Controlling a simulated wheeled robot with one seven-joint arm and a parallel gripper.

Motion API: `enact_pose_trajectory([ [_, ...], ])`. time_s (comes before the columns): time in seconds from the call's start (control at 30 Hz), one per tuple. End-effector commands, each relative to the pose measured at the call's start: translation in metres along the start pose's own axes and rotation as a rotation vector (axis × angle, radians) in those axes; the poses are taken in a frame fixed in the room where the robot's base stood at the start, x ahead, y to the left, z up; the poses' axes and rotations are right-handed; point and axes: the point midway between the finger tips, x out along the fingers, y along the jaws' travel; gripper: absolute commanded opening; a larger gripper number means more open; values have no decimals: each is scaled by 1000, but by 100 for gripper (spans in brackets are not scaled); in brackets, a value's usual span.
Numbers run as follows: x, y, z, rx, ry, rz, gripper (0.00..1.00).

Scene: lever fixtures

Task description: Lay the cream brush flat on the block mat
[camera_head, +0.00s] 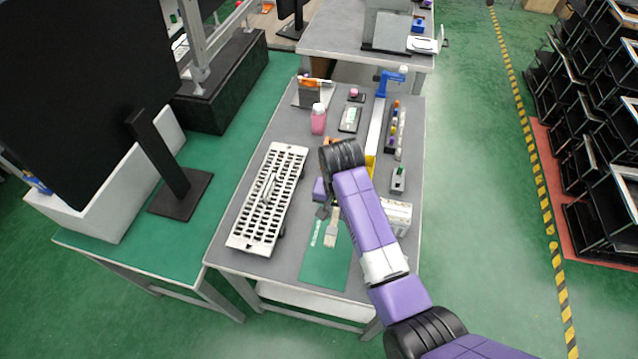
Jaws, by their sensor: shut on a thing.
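The cream brush (331,236) shows just beyond the end of my arm, over the far part of a green mat (322,271). The mat lies at the table's near edge. My gripper (327,212) points down beside the arm and is shut on the brush at its upper end. My arm hides part of the gripper and the mat's right side. I cannot tell whether the brush touches the mat. A pale marking or small pale thing (316,233) shows on the mat left of the brush.
A white slotted rack (267,198) stands close on the left. A pink bottle (318,119), a blue-topped lever fixture (388,82) and a row of small coloured items (393,129) are farther back. A white box (397,216) stands right of my arm.

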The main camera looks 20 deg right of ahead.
Motion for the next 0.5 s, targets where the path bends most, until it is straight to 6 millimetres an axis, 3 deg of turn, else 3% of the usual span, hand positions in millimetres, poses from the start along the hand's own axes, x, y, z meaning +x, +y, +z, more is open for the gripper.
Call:
enact_pose_trajectory([
  [0.27, 1, 0, 1, 19, -77, 20, 0],
  [0.5, 15, 1, 3, 18, -78, 20, 0],
])
